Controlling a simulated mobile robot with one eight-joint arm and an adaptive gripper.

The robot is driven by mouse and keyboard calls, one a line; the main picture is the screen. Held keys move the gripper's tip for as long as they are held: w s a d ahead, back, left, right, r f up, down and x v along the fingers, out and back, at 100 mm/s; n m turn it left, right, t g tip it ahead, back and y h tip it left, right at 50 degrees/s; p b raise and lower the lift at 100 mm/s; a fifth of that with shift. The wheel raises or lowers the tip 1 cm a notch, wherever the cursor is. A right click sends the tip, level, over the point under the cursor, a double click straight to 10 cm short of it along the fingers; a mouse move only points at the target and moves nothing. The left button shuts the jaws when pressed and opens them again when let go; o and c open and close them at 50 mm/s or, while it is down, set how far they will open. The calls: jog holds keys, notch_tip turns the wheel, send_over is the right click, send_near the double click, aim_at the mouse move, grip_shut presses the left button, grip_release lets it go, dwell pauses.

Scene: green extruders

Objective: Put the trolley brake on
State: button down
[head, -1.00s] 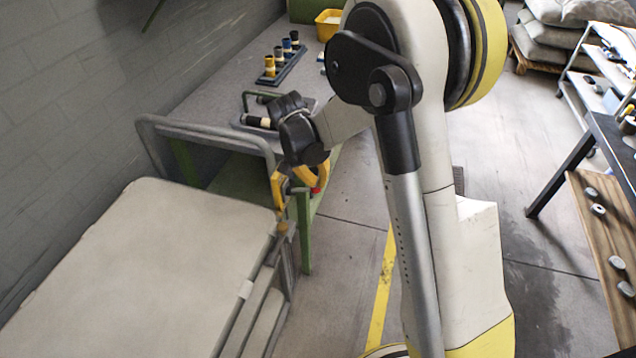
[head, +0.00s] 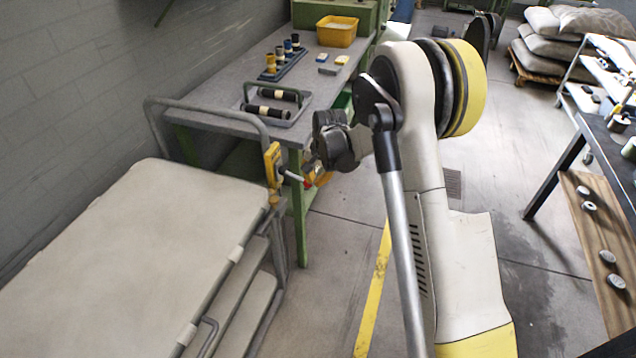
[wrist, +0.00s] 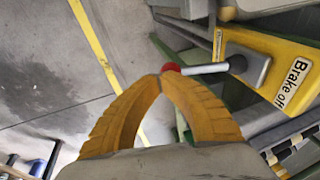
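The trolley (head: 130,235) stands at the left with pale flat decks and a grey tube handle (head: 205,112). Its yellow brake plate (head: 272,165) is on the near right handle post. A grey lever (head: 291,176) ends in a red knob (head: 307,184) and points right, away from the plate. In the wrist view the plate (wrist: 285,65) carries a label reading "Brake off" (wrist: 294,83); the lever (wrist: 205,69) sticks out sideways. My gripper (wrist: 160,78) has its yellow fingertips together, right beside the red knob (wrist: 171,68). Whether they touch it is unclear. In the head view my gripper (head: 318,176) is partly hidden by my wrist.
A green-legged workbench (head: 225,85) stands behind the trolley, holding a tray with black rollers (head: 270,110) and a yellow bin (head: 337,31). A dark table (head: 610,150) and a wooden board (head: 600,250) are at the right. The floor (head: 340,230) between is clear.

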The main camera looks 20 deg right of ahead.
jog(key=shift+s+b+x, duration=0.2)
jog(key=shift+b+x, duration=0.2)
jog(key=shift+x, duration=0.7)
jog(key=shift+f, duration=0.1)
jog(key=s+d+r+p, duration=0.5)
jog(key=s+r, duration=0.2)
jog(key=r, duration=0.3)
jog(key=shift+s+d+r, duration=0.15)
jog(key=shift+d+r, duration=0.15)
jog(key=shift+r, duration=0.1)
